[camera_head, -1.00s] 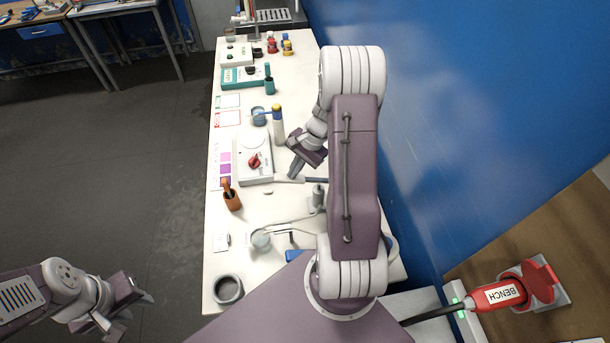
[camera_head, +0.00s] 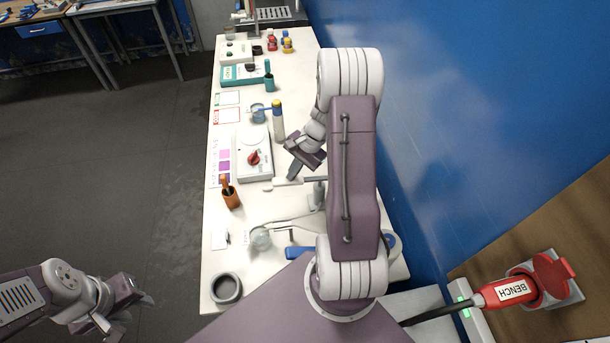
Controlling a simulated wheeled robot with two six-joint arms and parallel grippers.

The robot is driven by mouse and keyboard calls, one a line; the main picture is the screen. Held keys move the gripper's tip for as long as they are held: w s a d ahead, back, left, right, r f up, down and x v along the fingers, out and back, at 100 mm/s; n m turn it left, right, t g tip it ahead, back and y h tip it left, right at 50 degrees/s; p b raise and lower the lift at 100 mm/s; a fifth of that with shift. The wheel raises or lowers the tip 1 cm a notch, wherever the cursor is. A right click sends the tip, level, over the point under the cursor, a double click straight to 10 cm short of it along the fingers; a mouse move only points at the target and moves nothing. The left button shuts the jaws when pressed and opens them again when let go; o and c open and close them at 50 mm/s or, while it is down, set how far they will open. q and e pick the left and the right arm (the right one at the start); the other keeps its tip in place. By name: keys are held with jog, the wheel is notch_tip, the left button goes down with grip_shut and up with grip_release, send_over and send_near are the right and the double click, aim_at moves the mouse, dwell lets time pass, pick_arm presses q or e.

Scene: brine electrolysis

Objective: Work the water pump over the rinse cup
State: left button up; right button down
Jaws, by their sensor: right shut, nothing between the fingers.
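The water pump (camera_head: 319,194) stands on the bench, partly hidden behind my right arm. Its pale lever (camera_head: 286,183) sticks out to the left, and a thin spout (camera_head: 290,221) reaches left toward a clear cup. This clear cup (camera_head: 261,239), seemingly the rinse cup, stands at the spout's end. My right gripper (camera_head: 292,174) is shut and empty, with its tips at the lever; whether they touch it I cannot tell. My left gripper (camera_head: 128,308) is open and empty, off the bench over the floor at the lower left.
A dark grey bowl (camera_head: 227,288) stands at the near bench edge. A blue wall (camera_head: 450,130) bounds the right side.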

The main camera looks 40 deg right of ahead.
aim_at(296, 179)
notch_tip(296, 179, down, 3)
jog(key=shift+r+b, duration=0.1)
jog(key=shift+b, duration=0.7)
jog(key=r+p, duration=0.1)
jog(key=r, duration=0.1)
jog(key=r+p, duration=0.4)
jog(key=shift+s+d, duration=0.1)
jog(key=shift+d, duration=0.2)
jog(key=shift+d+r+p, duration=0.1)
jog(key=shift+p, duration=0.2)
jog(key=shift+s+f, duration=0.1)
jog(key=shift+f, duration=0.1)
dwell(0.4)
